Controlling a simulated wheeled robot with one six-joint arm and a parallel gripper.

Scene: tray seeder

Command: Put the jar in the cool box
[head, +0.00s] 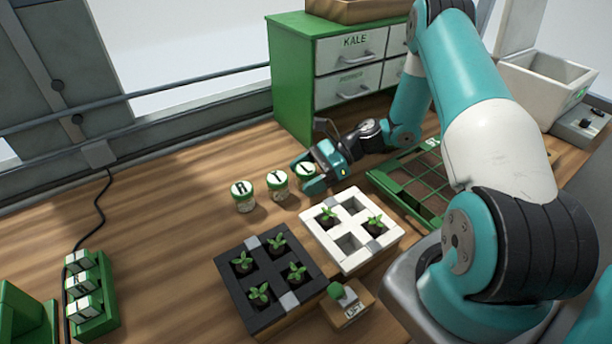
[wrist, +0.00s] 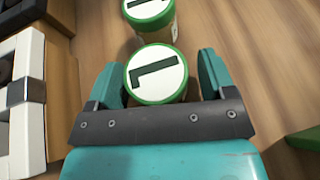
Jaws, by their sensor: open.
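Three jars with green-rimmed white lids stand in a row on the wooden bench: one marked R (head: 243,197), a middle one (head: 278,185) and one marked L (head: 305,171). My gripper (head: 307,177) is at the L jar, the row's right end. In the wrist view the L jar (wrist: 157,76) stands between my two open fingers, with a small gap visible at the right finger. The middle jar (wrist: 150,18) is just beyond it. A white open-topped box (head: 545,85) at the back right may be the cool box; its inside is partly visible.
A white seedling tray (head: 383,243) and a black one (head: 232,288) lie in front of the jars. A green tray frame (head: 395,186) is right of my gripper. A green drawer cabinet (head: 292,80) stands behind.

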